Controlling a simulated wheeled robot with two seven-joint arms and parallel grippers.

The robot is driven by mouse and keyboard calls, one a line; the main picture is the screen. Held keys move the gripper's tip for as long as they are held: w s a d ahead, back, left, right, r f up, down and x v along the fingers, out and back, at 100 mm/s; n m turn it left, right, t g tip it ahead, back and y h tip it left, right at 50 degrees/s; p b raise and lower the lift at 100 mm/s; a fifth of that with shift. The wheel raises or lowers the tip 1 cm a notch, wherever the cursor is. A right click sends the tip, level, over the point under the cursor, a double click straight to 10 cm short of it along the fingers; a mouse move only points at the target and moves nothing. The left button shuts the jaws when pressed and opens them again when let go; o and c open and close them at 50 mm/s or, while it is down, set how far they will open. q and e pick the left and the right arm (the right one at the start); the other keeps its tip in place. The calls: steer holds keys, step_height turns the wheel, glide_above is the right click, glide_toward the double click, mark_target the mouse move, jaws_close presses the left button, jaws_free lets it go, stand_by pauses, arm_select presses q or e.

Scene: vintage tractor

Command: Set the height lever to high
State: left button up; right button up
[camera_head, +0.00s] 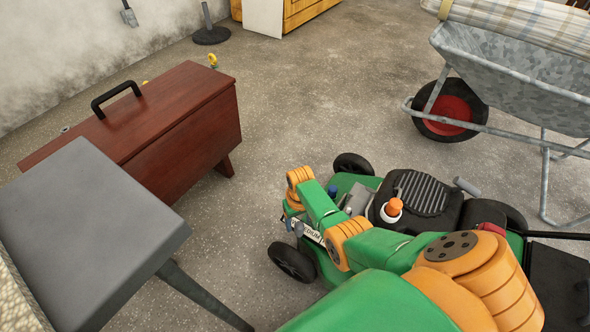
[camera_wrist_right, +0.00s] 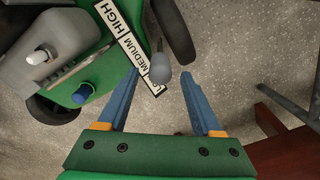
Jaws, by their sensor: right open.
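The height lever (camera_wrist_right: 159,68) has a grey rounded knob. In the right wrist view it lies between my right gripper's (camera_wrist_right: 159,73) two blue fingertips, which are apart with gaps on both sides. The knob is beside the LOW end of the white label strip (camera_wrist_right: 130,45) marked HIGH, MEDIUM and LOW. The strip is on the green mower (camera_wrist_right: 84,65). In the head view my right arm reaches over the mower (camera_head: 345,183), and the label (camera_head: 312,233) shows only in part. The lever cannot be made out there. My left gripper is not in view.
A dark red wooden box (camera_head: 190,130) with a black handle and a grey-topped stool (camera_head: 90,225) stand at the left. A metal wheelbarrow (camera_head: 510,85) stands at the upper right. The concrete floor (camera_head: 310,90) between them is clear. A mower wheel (camera_wrist_right: 175,30) is close past the lever.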

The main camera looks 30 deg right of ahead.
mark_target(298, 239)
step_height(298, 239, down, 3)
steer(key=shift+r+b, duration=0.1)
steer(key=shift+b, duration=0.55)
steer(key=shift+f, duration=0.25)
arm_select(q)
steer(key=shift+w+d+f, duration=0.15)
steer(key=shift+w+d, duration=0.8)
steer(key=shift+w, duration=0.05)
arm_select(e)
jaws_close()
